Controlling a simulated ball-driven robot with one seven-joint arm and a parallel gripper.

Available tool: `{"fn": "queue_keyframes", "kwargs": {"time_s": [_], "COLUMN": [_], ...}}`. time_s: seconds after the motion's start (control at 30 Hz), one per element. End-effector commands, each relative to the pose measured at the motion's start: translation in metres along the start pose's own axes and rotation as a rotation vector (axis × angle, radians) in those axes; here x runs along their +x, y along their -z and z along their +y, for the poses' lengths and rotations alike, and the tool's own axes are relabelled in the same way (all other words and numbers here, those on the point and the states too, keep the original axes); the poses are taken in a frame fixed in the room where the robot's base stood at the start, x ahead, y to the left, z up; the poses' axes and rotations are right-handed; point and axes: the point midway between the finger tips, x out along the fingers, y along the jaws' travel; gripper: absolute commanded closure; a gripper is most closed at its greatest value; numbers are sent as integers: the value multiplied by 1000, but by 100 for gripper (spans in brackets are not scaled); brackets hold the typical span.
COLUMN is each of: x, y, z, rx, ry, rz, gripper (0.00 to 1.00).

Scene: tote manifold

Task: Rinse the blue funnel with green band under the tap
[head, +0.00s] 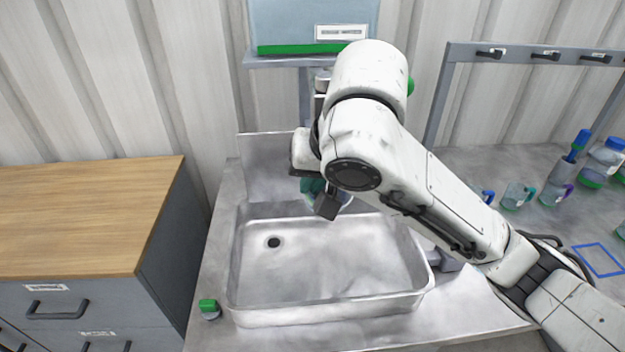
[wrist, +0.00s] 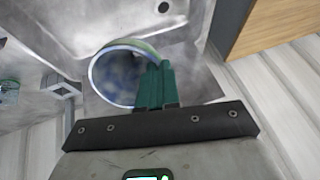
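In the wrist view the round mouth of the blue funnel with a green band (wrist: 113,76) faces the camera, its rim pale and bluish with green along one edge. My gripper (wrist: 154,84) has its dark green fingers close together at the funnel's rim, shut on it. In the head view my gripper (head: 313,188) is over the back of the steel sink (head: 330,258), and only a sliver of the funnel shows behind it. My arm hides most of the tap area, so I cannot make out the spout or any water.
A blue tank with a green strip (head: 312,22) stands on a shelf above the sink. A green-topped item (head: 209,308) sits at the sink's front left. A wooden-topped cabinet (head: 85,215) is at left. Cups (head: 517,196) and a bottle (head: 601,163) stand at right, near a blue square outline (head: 598,260).

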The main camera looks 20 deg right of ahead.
Motion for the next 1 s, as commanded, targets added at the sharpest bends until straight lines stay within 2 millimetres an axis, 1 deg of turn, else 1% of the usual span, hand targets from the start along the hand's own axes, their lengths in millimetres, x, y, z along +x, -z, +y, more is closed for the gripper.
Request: {"fn": "queue_keyframes", "kwargs": {"time_s": [0.27,0.63,1.0], "x": [0,0,-1], "y": [1,5,4], "z": [1,10,8], "rx": [1,1,0], "ry": [0,-1,0], "rz": [0,-1,-1], "gripper": [100,100,100]}}
